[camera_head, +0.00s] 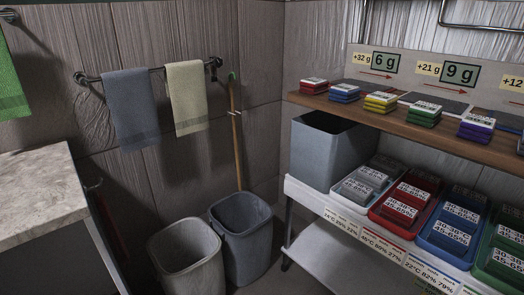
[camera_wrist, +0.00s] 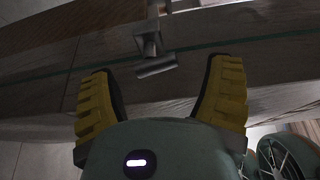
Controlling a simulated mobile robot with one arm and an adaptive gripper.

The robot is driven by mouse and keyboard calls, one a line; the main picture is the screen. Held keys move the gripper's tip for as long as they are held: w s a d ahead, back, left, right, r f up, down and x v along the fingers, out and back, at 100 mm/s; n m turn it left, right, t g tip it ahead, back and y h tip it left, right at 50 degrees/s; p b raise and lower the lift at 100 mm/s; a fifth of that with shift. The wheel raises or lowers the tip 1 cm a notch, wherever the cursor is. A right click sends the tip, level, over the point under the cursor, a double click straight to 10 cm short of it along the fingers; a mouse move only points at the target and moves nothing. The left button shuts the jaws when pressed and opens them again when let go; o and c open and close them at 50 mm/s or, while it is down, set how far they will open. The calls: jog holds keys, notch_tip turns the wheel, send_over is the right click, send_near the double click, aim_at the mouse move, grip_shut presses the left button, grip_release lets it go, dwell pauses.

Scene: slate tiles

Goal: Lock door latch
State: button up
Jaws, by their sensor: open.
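In the wrist view, a grey metal fitting (camera_wrist: 149,45), which looks like the door latch, has a squarish block with a short bar across its end. It is mounted on a dark wood-grained surface (camera_wrist: 215,45), probably the door. My gripper (camera_wrist: 162,78) has its two yellow ribbed fingers spread wide and holds nothing. The bar of the latch lies in the picture between the fingertips, nearer the left one, with no visible contact. Depth between them is hard to judge. Neither latch nor gripper shows in the head view.
In the head view, two bins (camera_head: 240,240) stand on the floor by the tiled wall, beside a broom (camera_head: 237,140). A white rack (camera_head: 315,200) with coloured trays stands right, under a wooden shelf (camera_head: 450,142). A stone counter (camera_head: 40,195) is left. Towels (camera_head: 128,105) hang behind.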

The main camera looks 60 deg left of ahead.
jog(key=v, duration=0.8)
jog(key=shift+a+r, duration=0.1)
jog(key=shift+a, duration=0.05)
